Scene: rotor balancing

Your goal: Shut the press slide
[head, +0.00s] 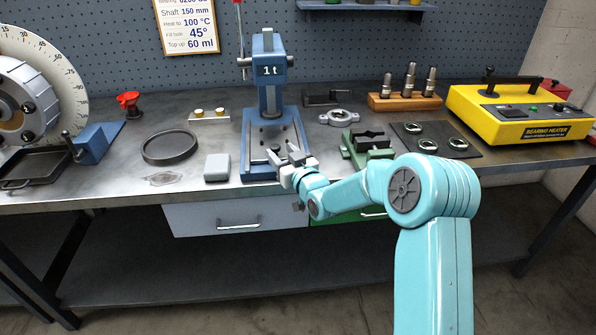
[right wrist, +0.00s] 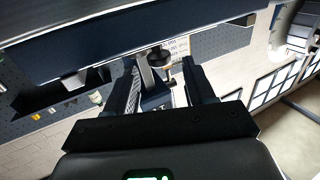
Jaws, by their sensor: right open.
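The blue bench press (head: 268,72), marked 1t, stands upright at the middle of the bench. Its low base (head: 262,173) reaches toward the bench's front edge. My right gripper (head: 286,156) is open at the front of the press, over the base; the gripper partly hides the slide area. In the right wrist view my right gripper (right wrist: 160,84) has its two black fingers apart. A small dark knob (right wrist: 160,57) shows between and beyond them. I cannot tell whether the fingers touch it. My left gripper is not in view.
A grey block (head: 217,168) and a dark ring (head: 170,147) lie left of the press. A green fixture (head: 367,144), a wooden stand (head: 404,102) and a yellow bearing heater (head: 520,117) are to the right. Drawers (head: 238,218) hang below the bench.

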